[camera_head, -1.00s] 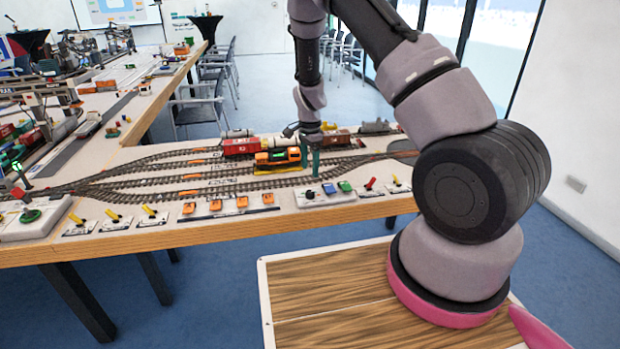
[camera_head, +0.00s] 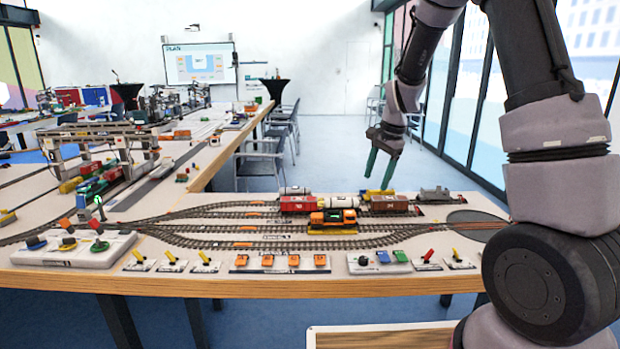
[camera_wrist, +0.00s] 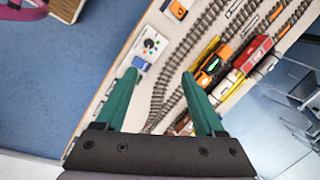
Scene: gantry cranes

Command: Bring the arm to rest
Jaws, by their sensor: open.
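My gripper (camera_head: 381,166) hangs from my arm at the right of the head view, above the far edge of the model railway table (camera_head: 240,286). Its two green fingers are spread, with nothing between them. In the wrist view the open fingers (camera_wrist: 160,100) reach over the table, with track and a control box (camera_wrist: 150,45) seen past them. An orange locomotive (camera_head: 333,219) stands on the track below and left of my gripper. It also shows in the wrist view (camera_wrist: 212,68).
Red and brown wagons (camera_head: 298,203) and a grey locomotive (camera_head: 434,194) stand behind the orange one. Levers, orange switches (camera_head: 280,261) and a button box (camera_head: 379,262) line the front edge. Gantry cranes (camera_head: 100,145) stand at the left. Chairs (camera_head: 262,158) stand behind the table.

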